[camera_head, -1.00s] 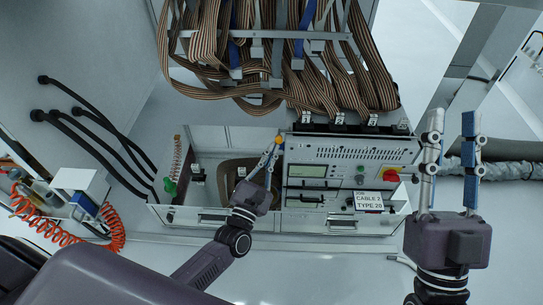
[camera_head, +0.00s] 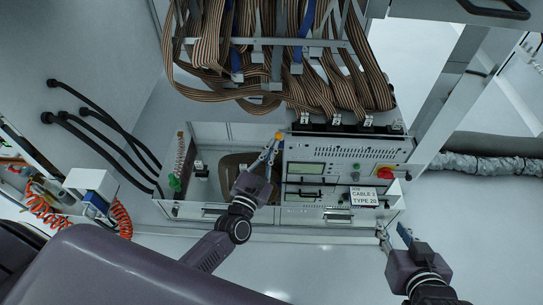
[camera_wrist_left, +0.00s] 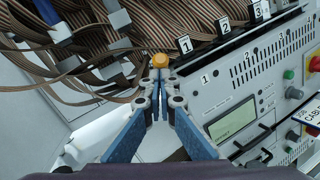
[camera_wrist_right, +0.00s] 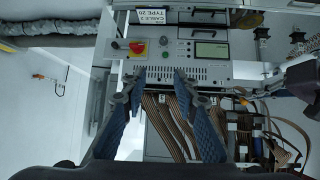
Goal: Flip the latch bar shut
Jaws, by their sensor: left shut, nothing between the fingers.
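The test handler (camera_head: 345,150) is a light grey panel with a small screen and a red knob. A round orange knob (camera_head: 278,136) sits at its upper left edge; it also shows in the left wrist view (camera_wrist_left: 159,61). I cannot make out a latch bar for certain. My left gripper (camera_head: 273,145) is shut and empty, its fingertips (camera_wrist_left: 159,73) right at the orange knob. I cannot tell whether they touch it. My right gripper (camera_head: 393,234) is in front of the handler's lower right corner. Its fingers (camera_wrist_right: 160,74) are apart with nothing between them.
Striped ribbon cables (camera_head: 330,75) hang from a rack above the handler, with numbered connectors along its top edge. Black hoses (camera_head: 100,135) and a coiled orange hose (camera_head: 122,220) are at the left. A silver duct (camera_head: 490,165) runs at the right. The floor in front is clear.

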